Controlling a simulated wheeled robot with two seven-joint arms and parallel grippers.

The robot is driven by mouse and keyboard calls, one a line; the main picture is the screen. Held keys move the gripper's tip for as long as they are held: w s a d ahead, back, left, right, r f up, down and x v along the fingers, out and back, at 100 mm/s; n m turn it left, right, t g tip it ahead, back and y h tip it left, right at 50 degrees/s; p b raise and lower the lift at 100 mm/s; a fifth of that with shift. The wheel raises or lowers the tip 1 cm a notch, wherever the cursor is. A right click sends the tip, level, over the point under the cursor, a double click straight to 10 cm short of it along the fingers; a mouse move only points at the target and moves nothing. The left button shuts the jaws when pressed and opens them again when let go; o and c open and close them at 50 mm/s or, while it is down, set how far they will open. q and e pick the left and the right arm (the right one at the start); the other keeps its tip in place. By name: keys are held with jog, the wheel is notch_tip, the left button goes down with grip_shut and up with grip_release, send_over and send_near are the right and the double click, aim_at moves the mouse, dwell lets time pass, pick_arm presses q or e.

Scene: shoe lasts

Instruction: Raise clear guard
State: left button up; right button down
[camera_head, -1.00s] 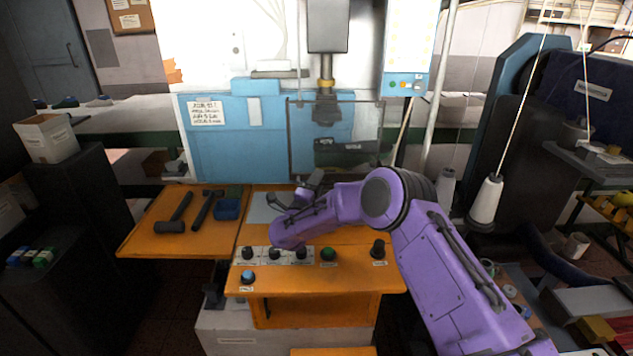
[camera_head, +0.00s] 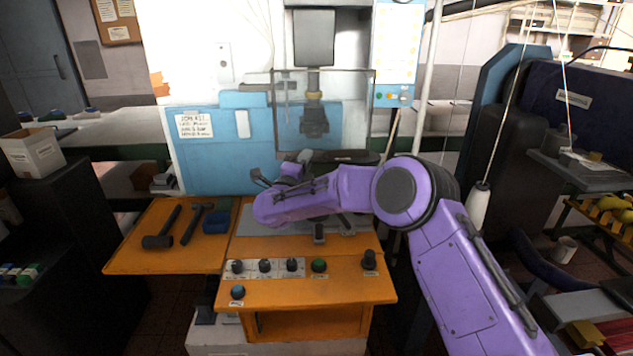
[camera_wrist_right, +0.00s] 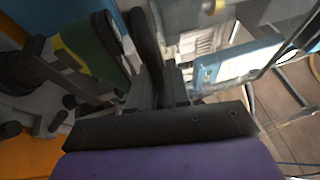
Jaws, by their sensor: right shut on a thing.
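The clear guard (camera_head: 345,105) is a transparent panel with a dark frame in front of the press in the head view. Its top edge stands above the press's lower ram, and its dark bottom edge is just above the table-height bed. My right gripper (camera_head: 298,160) is at the guard's lower edge, partly hidden by my purple wrist. In the right wrist view, its jaws (camera_wrist_right: 155,88) are shut on a dark upright bar (camera_wrist_right: 146,45), which seems to be the guard's handle. My left gripper is not in view.
The orange bench (camera_head: 270,325) carries several black knobs and a green button (camera_head: 319,265). Two hammers (camera_head: 163,228) and a blue tray (camera_head: 216,220) lie on the left wing. The press ram (camera_head: 314,112) hangs behind the guard. A control panel (camera_head: 398,60) is at its right.

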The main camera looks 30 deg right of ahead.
notch_tip(320, 180, up, 8)
jog(key=shift+r+p, duration=0.2)
jog(key=shift+p, duration=0.45)
jog(key=c, duration=1.2)
grip_release()
jog(key=shift+o, duration=0.2)
jog(key=shift+a, duration=0.1)
jog(key=shift+f, duration=0.1)
jog(key=shift+s+a+f+b, duration=0.2)
jog(key=shift+s+a+b, duration=0.05)
jog(key=shift+b, duration=0.15)
jog(key=b, duration=0.4)
send_near(310, 124)
jog(key=v, duration=0.4)
jog(key=shift+s+a, duration=0.3)
